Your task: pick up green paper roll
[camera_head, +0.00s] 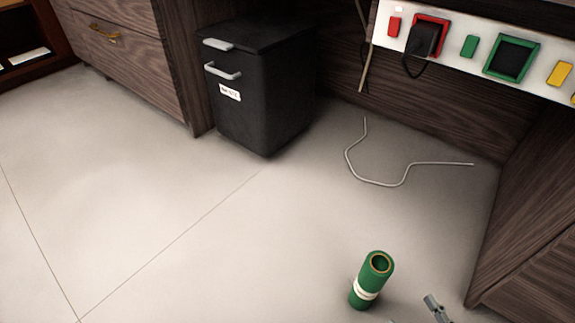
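The green paper roll (361,289) is a hollow tube with a pale band around it. It stands or leans on the light tiled floor at the bottom, right of centre, with its open end showing. A small grey part of my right gripper (437,308) shows at the bottom edge, to the right of the roll and apart from it. The rest of this gripper is cut off by the frame, so its opening cannot be made out. My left gripper is not in view.
A black bin or cabinet (262,95) with metal handles stands at the back. A thin pale cable (372,181) lies on the floor behind the roll. A wooden panel (535,200) borders the right. A power strip (465,45) hangs above. The floor at left is clear.

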